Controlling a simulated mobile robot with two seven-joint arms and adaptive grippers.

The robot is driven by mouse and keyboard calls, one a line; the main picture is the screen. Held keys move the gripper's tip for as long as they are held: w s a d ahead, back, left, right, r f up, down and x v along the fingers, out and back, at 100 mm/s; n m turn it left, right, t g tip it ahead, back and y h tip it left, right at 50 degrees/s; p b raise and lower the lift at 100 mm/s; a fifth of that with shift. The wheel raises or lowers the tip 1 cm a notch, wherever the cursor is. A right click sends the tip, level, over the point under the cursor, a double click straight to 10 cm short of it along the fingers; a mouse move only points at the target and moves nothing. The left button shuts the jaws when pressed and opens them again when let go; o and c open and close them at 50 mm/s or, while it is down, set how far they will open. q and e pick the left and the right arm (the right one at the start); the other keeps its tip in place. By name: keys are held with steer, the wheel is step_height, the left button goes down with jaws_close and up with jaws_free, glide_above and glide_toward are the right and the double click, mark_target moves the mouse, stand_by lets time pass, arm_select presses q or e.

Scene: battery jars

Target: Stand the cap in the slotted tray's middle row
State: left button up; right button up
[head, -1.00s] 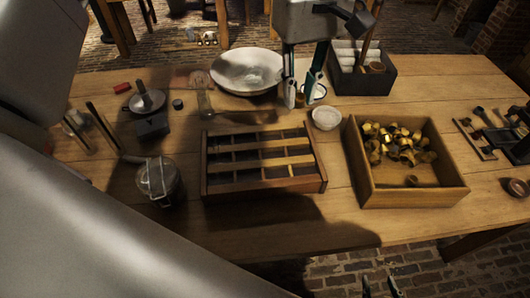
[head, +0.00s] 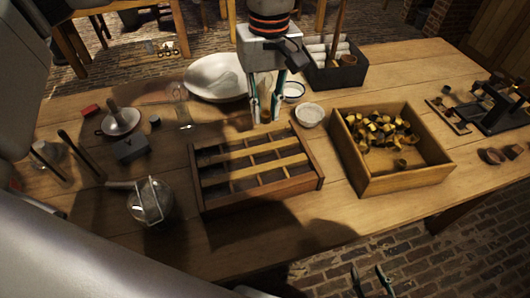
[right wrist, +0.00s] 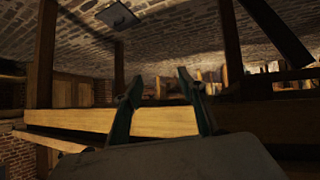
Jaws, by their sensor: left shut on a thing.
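The slotted wooden tray (head: 257,203) lies on the table's middle, its light slats marking off rows of dark compartments. My left gripper (head: 265,116) points down just behind the tray's far edge, near its far right corner. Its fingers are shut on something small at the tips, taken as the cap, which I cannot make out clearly. Several brass caps (head: 384,131) lie heaped in the wooden box (head: 397,184) to the right. My right gripper (head: 371,276) is low in front of the table, over the brick floor; in the right wrist view (right wrist: 158,72) its fingers are apart and empty.
A small white bowl (head: 310,115) stands just right of my left gripper, with a large pale dish (head: 214,79) behind. A glass jar (head: 150,202) stands left of the tray. A dark crate (head: 334,72) is at the back. The table in front of the tray is clear.

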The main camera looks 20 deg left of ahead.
mark_target(265, 161)
arm_select(q)
step_height(265, 161, down, 14)
steer(key=shift+f+b, duration=0.15)
steer(key=shift+b, duration=0.3)
steer(key=shift+f, duration=0.1)
steer(key=shift+f, duration=0.1)
steer(key=o, duration=0.5)
step_height(265, 161, up, 12)
steer(key=shift+w+d+r+p, duration=0.1)
steer(key=shift+r+p, duration=0.1)
steer(key=shift+p, duration=0.15)
stand_by(0.5)
